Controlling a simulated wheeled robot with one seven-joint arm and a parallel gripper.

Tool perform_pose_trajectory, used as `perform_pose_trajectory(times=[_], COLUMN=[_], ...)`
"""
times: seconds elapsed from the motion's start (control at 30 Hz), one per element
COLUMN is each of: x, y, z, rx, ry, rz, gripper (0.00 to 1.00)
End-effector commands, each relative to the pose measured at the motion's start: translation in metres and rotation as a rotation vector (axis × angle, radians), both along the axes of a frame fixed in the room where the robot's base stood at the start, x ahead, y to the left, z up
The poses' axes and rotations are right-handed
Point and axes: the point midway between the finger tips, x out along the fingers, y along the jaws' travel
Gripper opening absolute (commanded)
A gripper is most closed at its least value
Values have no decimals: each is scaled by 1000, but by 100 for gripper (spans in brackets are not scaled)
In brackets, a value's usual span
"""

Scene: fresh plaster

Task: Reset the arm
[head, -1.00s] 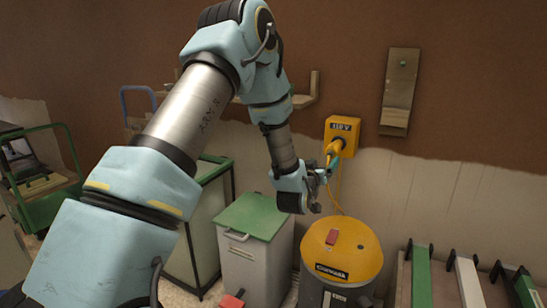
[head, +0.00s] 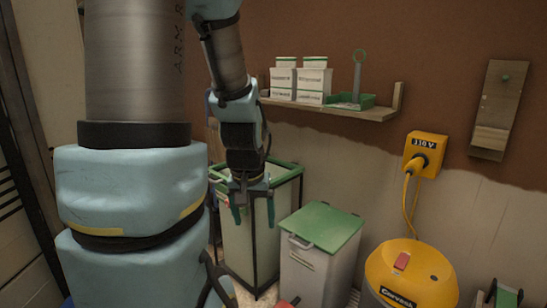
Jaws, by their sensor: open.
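My gripper (head: 252,208) is at the left-centre of the head view, pointing down. Its green-tipped fingers are apart with nothing between them. It hangs in front of a green-framed bin with pale sides (head: 250,242); I cannot tell how far apart they are. My arm fills the left of the view and hides what is behind it. A yellow 110 V socket box (head: 427,150) is on the wall to the right, with a plug and yellow cable (head: 407,190) in it, apart from my gripper.
A wooden shelf (head: 345,112) holds white boxes (head: 313,86) and a green tray (head: 352,101). A grey bin with a green lid (head: 322,226) stands beside the framed bin. A yellow-topped vacuum (head: 410,268) is at lower right. A wooden board (head: 497,105) hangs on the wall.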

Motion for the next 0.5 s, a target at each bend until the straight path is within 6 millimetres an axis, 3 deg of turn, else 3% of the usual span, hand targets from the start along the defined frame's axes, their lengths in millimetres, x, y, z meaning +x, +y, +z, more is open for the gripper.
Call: perform_pose_trajectory(times=[0.1, 0.5], x=[-43, -39], y=[26, 22], z=[6, 101], rx=[18, 18], ry=[114, 110], rz=[54, 44], gripper=[86, 86])
